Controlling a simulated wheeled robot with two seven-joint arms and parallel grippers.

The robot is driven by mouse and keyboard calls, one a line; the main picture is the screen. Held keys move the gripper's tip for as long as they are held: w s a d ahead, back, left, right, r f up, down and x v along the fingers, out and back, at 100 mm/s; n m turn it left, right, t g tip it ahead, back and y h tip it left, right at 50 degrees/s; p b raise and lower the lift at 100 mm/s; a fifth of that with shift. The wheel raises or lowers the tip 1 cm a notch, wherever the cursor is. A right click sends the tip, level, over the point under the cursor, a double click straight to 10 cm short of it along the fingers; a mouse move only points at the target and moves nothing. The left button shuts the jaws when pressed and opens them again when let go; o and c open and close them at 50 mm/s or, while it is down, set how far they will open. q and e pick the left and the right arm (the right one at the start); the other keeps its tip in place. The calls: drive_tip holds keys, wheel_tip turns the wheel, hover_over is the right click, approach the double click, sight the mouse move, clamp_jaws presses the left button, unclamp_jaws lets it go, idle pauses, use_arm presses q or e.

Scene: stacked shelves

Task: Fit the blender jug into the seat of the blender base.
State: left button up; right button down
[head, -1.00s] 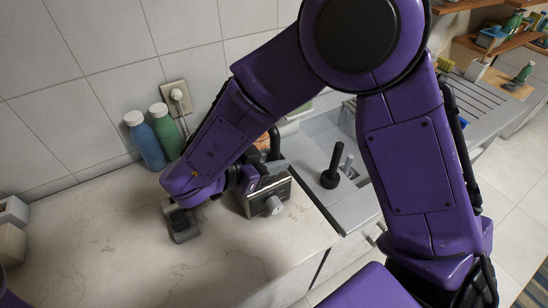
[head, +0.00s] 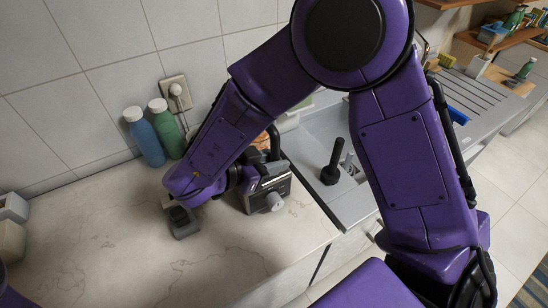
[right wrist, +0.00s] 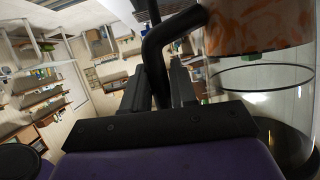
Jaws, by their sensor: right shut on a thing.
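The blender base (head: 265,198), a dark box with a metallic front and a pale knob, stands on the counter near the sink. My right gripper (head: 268,171) is just above and in front of it, partly hidden by my own arm. The right gripper is shut on the black handle of the blender jug (right wrist: 156,62). The jug's clear wall (right wrist: 262,95) and orange patterned part fill the right side of the right wrist view. In the head view only a little orange and the handle (head: 275,143) show. Whether the jug touches the seat is hidden.
A blue bottle (head: 146,140) and a green bottle (head: 166,130) stand by the tiled wall, near a socket with a plug (head: 176,91). The sink (head: 325,130) with a black-handled upright item (head: 332,165) lies right of the base.

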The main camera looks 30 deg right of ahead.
drive_tip(key=shift+f, duration=0.6)
drive_tip(key=c, duration=0.8)
unclamp_jaws()
drive_tip(key=shift+s, duration=0.1)
drive_tip(key=shift+a, duration=0.1)
drive_tip(key=b+v, duration=0.2)
drive_tip(key=v, duration=0.8)
drive_tip(key=shift+a+r+b, duration=0.2)
drive_tip(key=shift+b, duration=0.2)
